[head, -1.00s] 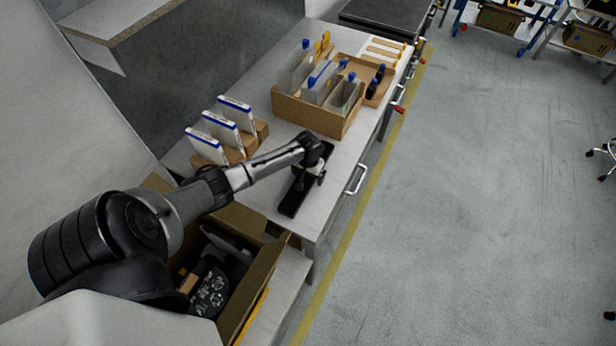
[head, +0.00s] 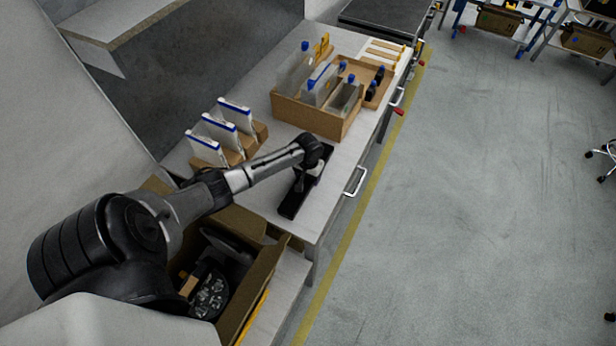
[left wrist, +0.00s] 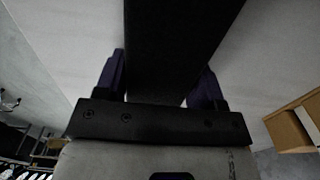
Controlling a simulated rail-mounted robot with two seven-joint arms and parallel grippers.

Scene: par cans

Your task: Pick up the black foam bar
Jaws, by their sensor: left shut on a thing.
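The black foam bar (head: 291,204) is a long dark block on the white table near its front edge in the head view. My left gripper (head: 308,176) is over the bar's middle, and my wrist hides part of the bar. In the left wrist view the bar (left wrist: 178,45) runs between the two fingers of my left gripper (left wrist: 160,88), which is shut on it. I cannot tell whether the bar still touches the table. My right gripper is not in view.
A cardboard box (head: 318,121) with bottles stands further along the table (head: 262,200). White panels with blue edges (head: 208,148) stand in a holder on the left. An open carton (head: 262,262) with dark items sits below the near end.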

